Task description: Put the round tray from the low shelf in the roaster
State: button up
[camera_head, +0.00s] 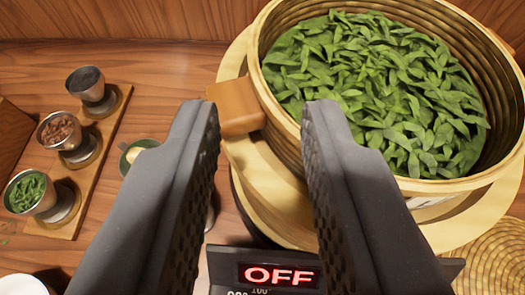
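A round tray (278,100) with a woven, ridged wall is filled with green leaves (380,85) at the upper right. It has a block-like wooden handle (237,106) on its left side. It sits over a pale round wooden rim (270,185) above a dark unit, seemingly the roaster, whose display (278,275) reads OFF in red. My gripper (262,108) is open, with nothing clamped. In the picture the handle lies between its fingertips, nearer the left one. I cannot tell whether either finger touches it. The low shelf cannot be made out.
A wooden board (110,120) on the left holds several small cups, one with green leaves (27,190) and one with brown pieces (58,131). A small green dish (135,150) lies beside it. A woven mat (498,262) is at the lower right. The wooden surface at upper left is clear.

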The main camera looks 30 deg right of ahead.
jog(key=shift+v, duration=1.1)
jog(key=shift+w, duration=0.1)
